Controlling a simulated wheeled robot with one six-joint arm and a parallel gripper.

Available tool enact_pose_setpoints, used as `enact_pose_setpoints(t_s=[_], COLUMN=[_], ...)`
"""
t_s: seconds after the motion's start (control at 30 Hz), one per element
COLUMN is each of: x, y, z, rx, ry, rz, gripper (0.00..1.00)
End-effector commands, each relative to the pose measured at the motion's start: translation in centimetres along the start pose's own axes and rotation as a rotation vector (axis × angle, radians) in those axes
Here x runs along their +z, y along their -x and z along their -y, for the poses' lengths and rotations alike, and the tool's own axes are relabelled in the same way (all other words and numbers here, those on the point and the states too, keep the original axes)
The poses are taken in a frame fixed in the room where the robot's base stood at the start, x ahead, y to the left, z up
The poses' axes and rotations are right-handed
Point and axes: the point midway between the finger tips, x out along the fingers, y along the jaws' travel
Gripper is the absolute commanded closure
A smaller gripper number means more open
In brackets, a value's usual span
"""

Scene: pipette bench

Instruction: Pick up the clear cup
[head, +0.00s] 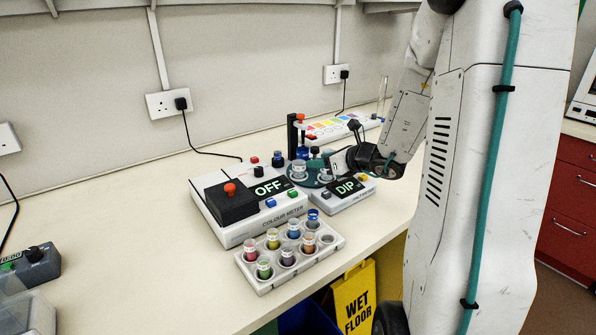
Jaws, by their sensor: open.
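A clear-looking cup (299,171) stands upright on the round teal plate of the unit marked DIP (346,188).
The colour meter (236,232), reading OFF, stands left of the DIP unit. A colour-patch strip (340,126) and a dark post (292,136) stand behind. A grey timer (36,262) is at far left.

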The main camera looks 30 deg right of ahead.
Motion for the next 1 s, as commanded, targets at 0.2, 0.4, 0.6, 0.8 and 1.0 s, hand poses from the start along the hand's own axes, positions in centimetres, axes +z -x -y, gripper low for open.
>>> enact_pose_setpoints(t_s=[0.2,0.4,0.6,0.8,1.0], x=[-0.2,-0.5,-0.4,-0.4,-0.4], y=[-2.7,-5.7,-6.7,-6.6,-6.6], z=[-0.4,-0.6,-0.6,-0.6,-0.6], rx=[0.006,0.007,0.004,0.004,0.005], ry=[0.003,0.006,0.007,0.007,0.007], rz=[-0.002,-0.001,-0.001,-0.001,0.0], gripper=[0.51,0.51,0.51,0.62,0.85])
